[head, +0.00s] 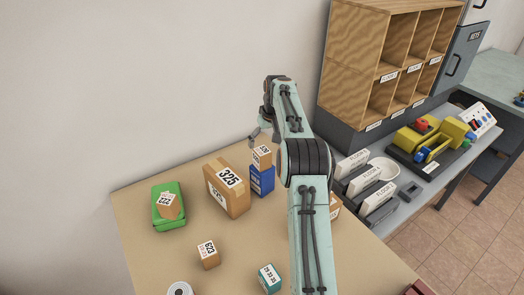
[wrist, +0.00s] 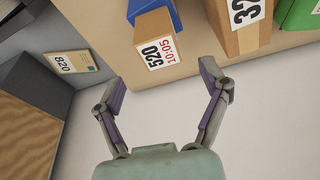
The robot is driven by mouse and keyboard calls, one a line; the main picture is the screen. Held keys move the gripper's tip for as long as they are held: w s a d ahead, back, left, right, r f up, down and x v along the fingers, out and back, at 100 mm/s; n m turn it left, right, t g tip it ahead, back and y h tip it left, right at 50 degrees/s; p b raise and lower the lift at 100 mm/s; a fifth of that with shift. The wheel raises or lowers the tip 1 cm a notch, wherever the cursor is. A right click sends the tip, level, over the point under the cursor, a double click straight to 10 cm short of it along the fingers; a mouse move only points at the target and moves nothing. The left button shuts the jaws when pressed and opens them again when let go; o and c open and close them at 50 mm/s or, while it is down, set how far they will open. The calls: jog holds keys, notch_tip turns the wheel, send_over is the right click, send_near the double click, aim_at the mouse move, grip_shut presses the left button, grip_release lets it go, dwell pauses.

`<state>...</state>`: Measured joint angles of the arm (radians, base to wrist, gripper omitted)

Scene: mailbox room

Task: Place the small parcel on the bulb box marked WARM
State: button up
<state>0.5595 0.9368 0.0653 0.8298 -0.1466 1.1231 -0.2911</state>
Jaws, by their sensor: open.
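A small brown parcel (head: 262,157) with a white label sits on top of an upright blue box (head: 262,181). In the wrist view the parcel (wrist: 156,42) shows the label "520 10:05", with the blue box (wrist: 148,8) behind it. The lettering on the blue box is too small to read, so I cannot confirm WARM. My gripper (head: 254,138) is beside the parcel on its wall side, its hand partly hidden by my arm. In the wrist view my gripper (wrist: 162,78) is open and empty, its fingers spread, with the parcel beyond the fingertips and apart from them.
A carton marked 325 (head: 226,189) stands left of the blue box. A green box (head: 160,217) carries a parcel (head: 169,206). A carton marked 623 (head: 208,256) and a teal box (head: 269,279) stand in front. Pigeonholes (head: 385,55) and floor trays (head: 365,180) are right.

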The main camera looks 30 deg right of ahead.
jog(key=s+a+r+n+g, duration=0.1)
jog(key=s+a+r, duration=0.55)
jog(key=a, duration=0.25)
jog(key=s+a+r+g, duration=0.1)
jog(key=s+a+r, duration=0.4)
jog(key=s+a, duration=0.4)
jog(key=s+a+f, duration=0.2)
jog(key=s+a, duration=0.1)
jog(key=s, duration=0.4)
jog(key=s+a+f+g, duration=0.1)
jog(key=s+a+f, duration=0.1)
jog(key=s, duration=0.6)
jog(key=s+a+f+n+y, duration=0.1)
jog(key=s+a+f, duration=0.2)
jog(key=s+a, duration=0.2)
jog(key=shift+s, duration=1.25)
